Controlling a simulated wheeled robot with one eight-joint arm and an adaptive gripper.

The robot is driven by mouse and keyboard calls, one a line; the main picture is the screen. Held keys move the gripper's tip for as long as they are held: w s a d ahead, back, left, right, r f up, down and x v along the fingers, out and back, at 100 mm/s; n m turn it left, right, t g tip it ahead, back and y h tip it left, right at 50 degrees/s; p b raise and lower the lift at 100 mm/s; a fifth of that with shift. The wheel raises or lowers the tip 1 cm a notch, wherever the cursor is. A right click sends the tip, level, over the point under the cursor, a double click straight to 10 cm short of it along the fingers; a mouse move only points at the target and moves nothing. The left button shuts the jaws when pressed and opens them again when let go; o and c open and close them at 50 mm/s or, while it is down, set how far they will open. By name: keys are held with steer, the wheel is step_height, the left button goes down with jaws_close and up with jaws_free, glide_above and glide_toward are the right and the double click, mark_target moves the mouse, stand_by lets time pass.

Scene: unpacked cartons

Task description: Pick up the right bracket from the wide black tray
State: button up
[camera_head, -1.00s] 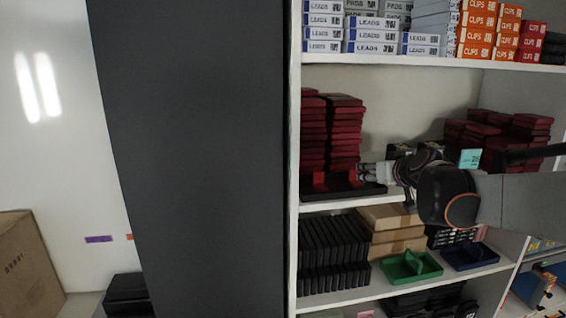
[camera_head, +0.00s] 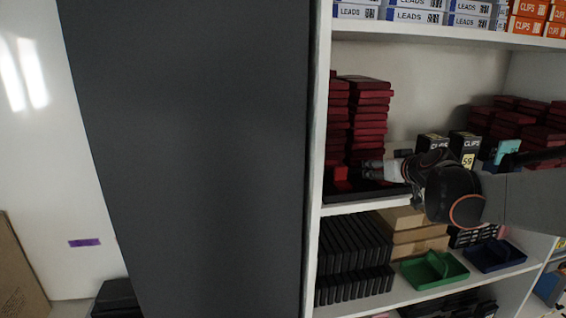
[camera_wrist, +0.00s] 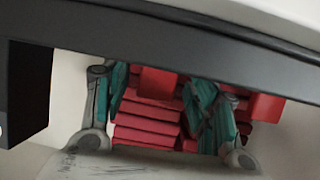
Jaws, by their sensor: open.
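The wide black tray (camera_head: 358,196) lies on the middle shelf; its edge is the dark bar across the top of the wrist view (camera_wrist: 220,40). The left bracket (camera_head: 341,182) shows in the head view and on the right of the wrist view (camera_wrist: 266,106), which looks upside down. The right bracket (camera_wrist: 157,83) shows between my teal fingers in the wrist view; in the head view my fingers mostly hide it. My gripper (camera_head: 371,169) is open around that bracket, with no grip on it; contact cannot be told.
Stacks of dark red boxes (camera_head: 368,120) rise right behind the tray. Black clips boxes (camera_head: 466,146) stand to the right, near my arm. The shelf above (camera_head: 430,34) and a dark upright panel (camera_head: 190,150) bound the space. A green tray (camera_head: 434,268) sits below.

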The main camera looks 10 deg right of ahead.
steer(key=shift+w+d+f, duration=0.1)
steer(key=shift+w+f, duration=0.05)
steer(key=shift+w, duration=0.1)
steer(key=shift+s+d+r, duration=0.15)
steer(key=shift+s+r, duration=0.05)
steer(key=shift+s, duration=0.2)
steer(key=c, duration=0.3)
steer(key=shift+w+f, duration=0.1)
steer(key=shift+w, duration=0.1)
steer(key=c, duration=0.7)
steer(key=shift+o, duration=0.2)
steer(key=shift+s, duration=0.15)
